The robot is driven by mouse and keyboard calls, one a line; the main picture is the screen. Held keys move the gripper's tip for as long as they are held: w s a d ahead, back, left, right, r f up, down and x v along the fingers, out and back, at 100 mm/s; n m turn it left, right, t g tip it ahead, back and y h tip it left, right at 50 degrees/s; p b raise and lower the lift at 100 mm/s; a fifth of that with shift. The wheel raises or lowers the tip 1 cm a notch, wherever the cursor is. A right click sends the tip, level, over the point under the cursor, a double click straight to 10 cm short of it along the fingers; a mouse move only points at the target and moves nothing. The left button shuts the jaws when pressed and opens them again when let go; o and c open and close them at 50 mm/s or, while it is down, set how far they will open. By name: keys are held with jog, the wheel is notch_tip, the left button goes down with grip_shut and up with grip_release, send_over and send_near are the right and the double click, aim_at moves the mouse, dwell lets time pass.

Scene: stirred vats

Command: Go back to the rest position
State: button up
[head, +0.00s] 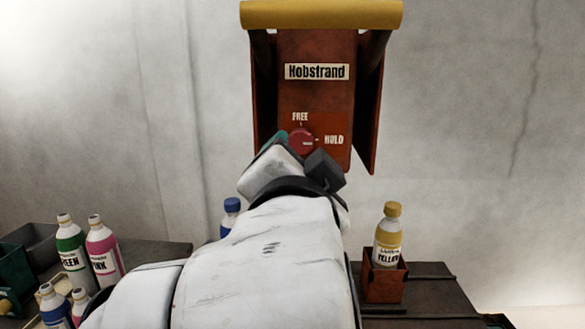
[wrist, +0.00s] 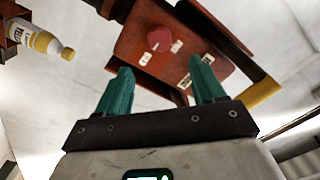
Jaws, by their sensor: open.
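My gripper shows in the wrist view (wrist: 163,90) with its two teal fingers spread apart and nothing between them. In the head view my white arm reaches up to the red Hobstrand panel, and the arm mostly hides the gripper. A red knob (head: 301,141) sits low on the panel (head: 316,100), between the labels FREE and HOLD; its pale mark points toward HOLD. In the wrist view the knob (wrist: 159,39) lies beyond the fingers, apart from them.
A yellow bottle (head: 388,236) stands in a red holder (head: 385,284) at right. Green (head: 70,248) and pink (head: 104,250) bottles stand at left, with more bottles in front. A blue-capped bottle (head: 231,212) is partly behind my arm. A yellow bar (head: 321,14) tops the panel.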

jog(key=shift+s, duration=0.15)
jog(key=s+d+f+n+g+p, duration=0.1)
jog(key=d+f+n+g, duration=0.15)
jog(key=d+f, duration=0.6)
jog(key=s+d+f+n+g+h+p, duration=0.1)
jog(key=s+d+f+n+g, duration=0.2)
jog(key=f, duration=1)
jog(key=d+f+n+g+p, duration=0.1)
jog(key=d+f+g, duration=0.2)
jog(key=d+f, duration=0.55)
jog(key=s+d+f+n+g+y+p, duration=0.1)
jog(key=s+d+f+g, duration=0.2)
jog(key=s+f, duration=0.6)
jog(key=s+d+f+n+g+p, duration=0.1)
jog(key=s+d+f+g, duration=0.3)
jog(key=s+f, duration=0.5)
jog(key=s+n+g, duration=0.1)
jog(key=s, duration=0.7)
jog(key=shift+s+f+y+p, duration=0.25)
jog(key=shift+f+y+p, duration=0.05)
jog(key=shift+y+p, duration=0.1)
jog(key=shift+g, duration=0.25)
